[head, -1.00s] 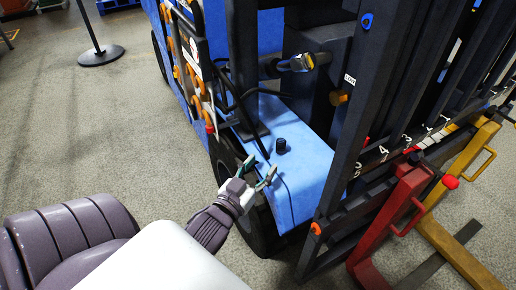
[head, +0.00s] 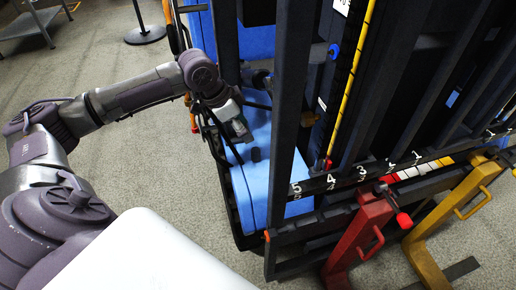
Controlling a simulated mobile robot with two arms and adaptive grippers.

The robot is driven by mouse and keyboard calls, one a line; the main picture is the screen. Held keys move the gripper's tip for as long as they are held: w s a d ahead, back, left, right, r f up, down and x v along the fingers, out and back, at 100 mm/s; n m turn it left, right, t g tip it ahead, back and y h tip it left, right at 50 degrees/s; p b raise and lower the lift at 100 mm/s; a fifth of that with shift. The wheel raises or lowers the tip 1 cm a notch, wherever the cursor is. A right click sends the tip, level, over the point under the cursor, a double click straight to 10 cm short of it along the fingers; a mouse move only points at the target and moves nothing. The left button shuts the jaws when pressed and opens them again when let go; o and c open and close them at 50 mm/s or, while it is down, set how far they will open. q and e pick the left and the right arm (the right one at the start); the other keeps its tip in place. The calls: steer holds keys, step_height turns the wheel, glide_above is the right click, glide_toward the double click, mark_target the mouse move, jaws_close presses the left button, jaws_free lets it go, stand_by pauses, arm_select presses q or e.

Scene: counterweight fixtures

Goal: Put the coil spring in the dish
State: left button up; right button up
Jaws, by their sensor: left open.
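My left gripper (head: 238,138) is over the blue ledge (head: 262,190) of the lift truck, pointing down. It is open, though its fingers are small and dark here and partly merge with the truck's dark parts. A small dark stub (head: 256,154) stands on the blue ledge just right of and below the gripper. I cannot tell whether it is a knob or the coil spring. I cannot make out a coil spring or a dish for certain. My right gripper is not in view.
A dark upright mast (head: 291,110) stands close to the right of the gripper. A numbered bar (head: 345,178) crosses the front, above a red fork bracket (head: 362,235) and a yellow one (head: 470,195). Grey floor (head: 130,165) is free at left. A grey cart (head: 35,22) stands far back.

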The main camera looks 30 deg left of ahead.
mark_target(254, 149)
arm_select(q)
steer(key=shift+g, duration=0.3)
steer(key=f, duration=0.2)
steer(key=f+b, duration=0.1)
steer(key=f, duration=0.1)
steer(key=w+f, duration=0.1)
steer(key=f, duration=0.1)
steer(key=shift+d+f+b, duration=0.1)
steer(key=shift+f+b, duration=0.1)
steer(key=shift+b, duration=0.15)
steer(key=b+x, duration=0.1)
steer(key=x, duration=0.4)
steer(key=shift+w, duration=0.2)
steer(key=shift+w+d+f, duration=0.1)
steer(key=shift+f, duration=0.2)
steer(key=c, duration=1.1)
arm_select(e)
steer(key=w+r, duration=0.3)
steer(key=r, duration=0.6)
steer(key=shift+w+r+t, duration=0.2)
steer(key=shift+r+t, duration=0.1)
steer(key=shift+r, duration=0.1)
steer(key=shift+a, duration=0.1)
